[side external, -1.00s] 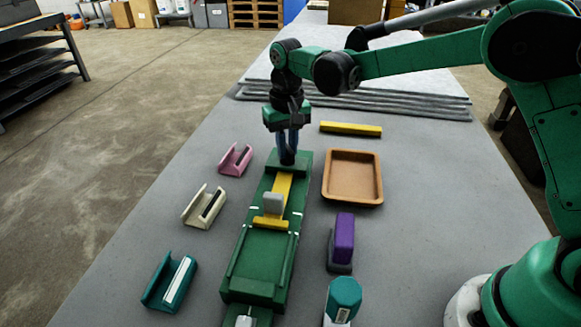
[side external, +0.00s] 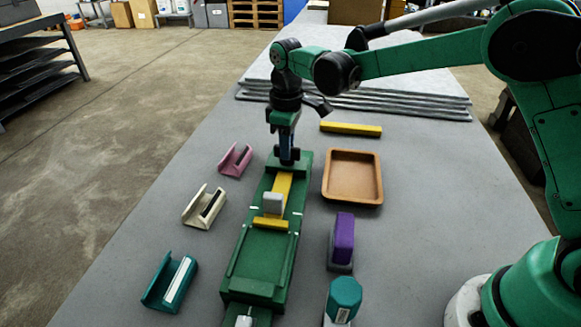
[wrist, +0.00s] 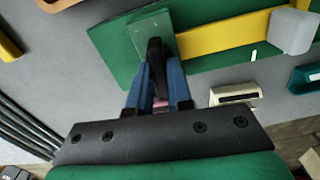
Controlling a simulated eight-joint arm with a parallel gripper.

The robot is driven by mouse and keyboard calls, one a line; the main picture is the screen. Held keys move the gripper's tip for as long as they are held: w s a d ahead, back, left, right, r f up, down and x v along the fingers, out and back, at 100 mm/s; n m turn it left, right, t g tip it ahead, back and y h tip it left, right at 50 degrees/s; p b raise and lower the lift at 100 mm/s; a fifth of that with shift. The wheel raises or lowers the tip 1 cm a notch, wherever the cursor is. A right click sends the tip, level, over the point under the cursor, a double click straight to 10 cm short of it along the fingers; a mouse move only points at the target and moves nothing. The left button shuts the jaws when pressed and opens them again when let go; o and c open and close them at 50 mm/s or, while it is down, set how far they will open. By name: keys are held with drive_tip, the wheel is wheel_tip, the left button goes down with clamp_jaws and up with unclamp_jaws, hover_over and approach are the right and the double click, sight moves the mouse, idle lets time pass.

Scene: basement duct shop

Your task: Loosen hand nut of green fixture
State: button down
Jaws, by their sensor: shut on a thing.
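The green fixture (side external: 262,262) lies lengthwise on the grey table, with a yellow bar and a light grey block (side external: 272,203) on it. My gripper (side external: 287,160) points down at the fixture's far end. In the wrist view my blue fingers (wrist: 158,85) are shut on a black hand nut (wrist: 156,55) that stands on the fixture's green end block (wrist: 150,32). In the side view the fingers mostly hide the nut.
To the right are a tan tray (side external: 327,190), a yellow bar (side external: 350,129), a purple block (side external: 343,238) and a teal knob-like piece (side external: 344,296). To the left stand pink (side external: 236,160), cream (side external: 204,205) and teal (side external: 170,281) holders. Grey sheets (side external: 400,105) are stacked behind.

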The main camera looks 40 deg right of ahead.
drive_tip(key=shift+n, duration=0.5)
drive_tip(key=c, duration=0.8)
unclamp_jaws()
drive_tip(key=shift+r, duration=0.1)
drive_tip(key=shift+r, duration=2.75)
